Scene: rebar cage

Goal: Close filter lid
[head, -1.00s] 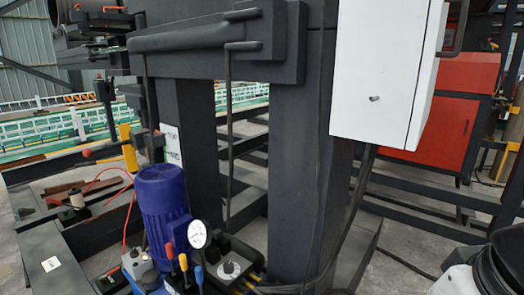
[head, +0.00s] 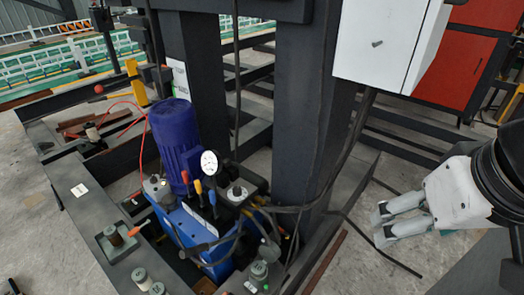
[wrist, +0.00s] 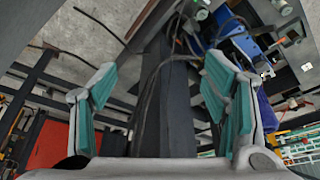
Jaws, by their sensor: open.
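The blue hydraulic unit (head: 195,222) stands low in the middle of the head view, with a dark blue motor (head: 177,140), a white-faced gauge (head: 209,161) and several coloured levers. A round grey cap (head: 237,193) sits on the black block beside the levers. I cannot tell for sure whether it is the filter lid or whether it is open. My gripper (head: 378,224) is at the right, well apart from the unit, beyond the dark post. In the wrist view my gripper (wrist: 160,75) is open and empty, its teal pads apart. The unit (wrist: 240,45) shows tilted at upper right there.
A thick dark post (head: 305,120) with cables stands between my gripper and the unit. A white cabinet (head: 385,40) hangs above, with a red cabinet (head: 460,60) behind it. Dark beams and loose cables cross the floor.

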